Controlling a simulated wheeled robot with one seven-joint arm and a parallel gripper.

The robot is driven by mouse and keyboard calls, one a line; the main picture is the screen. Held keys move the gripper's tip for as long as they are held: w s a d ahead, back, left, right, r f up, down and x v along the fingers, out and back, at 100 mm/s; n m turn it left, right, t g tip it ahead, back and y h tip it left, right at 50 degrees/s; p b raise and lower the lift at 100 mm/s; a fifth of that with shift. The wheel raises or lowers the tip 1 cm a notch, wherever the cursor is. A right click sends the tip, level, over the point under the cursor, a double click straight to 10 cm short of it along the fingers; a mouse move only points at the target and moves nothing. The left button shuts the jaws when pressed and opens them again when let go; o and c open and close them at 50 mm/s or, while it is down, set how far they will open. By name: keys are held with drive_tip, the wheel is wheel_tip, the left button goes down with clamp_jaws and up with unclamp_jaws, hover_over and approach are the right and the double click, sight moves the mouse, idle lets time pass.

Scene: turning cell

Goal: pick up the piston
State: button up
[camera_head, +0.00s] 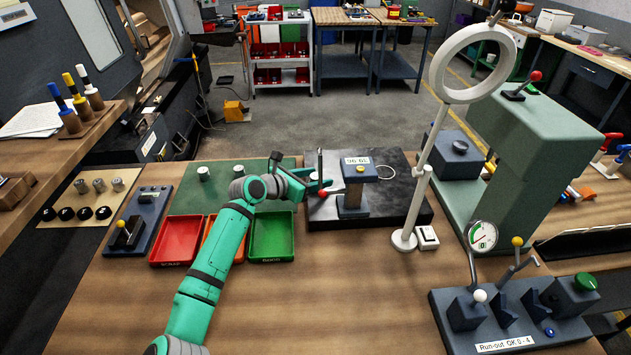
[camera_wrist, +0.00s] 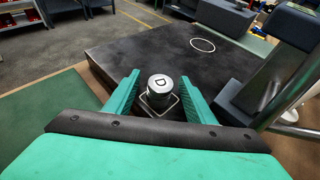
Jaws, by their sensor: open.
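A short silver metal cylinder with a "D" on its top face, which looks like the piston (camera_wrist: 160,88), stands upright inside a white square outline on a black slab (camera_wrist: 130,45) in the wrist view. My gripper (camera_wrist: 160,98) is open, with one teal finger on each side of the cylinder and a visible gap on both sides. In the head view my gripper (camera_head: 312,174) is at the left part of the black slab (camera_head: 395,213).
A gauge stand (camera_head: 355,188) rises on the slab just right of my gripper. A white ring magnifier (camera_head: 424,175) stands beyond it. Red (camera_head: 180,240) and green (camera_head: 272,237) trays lie in front of a green mat (camera_head: 190,198) bearing small silver cylinders.

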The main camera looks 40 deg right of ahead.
clamp_jaws()
drive_tip(key=shift+r, duration=0.1)
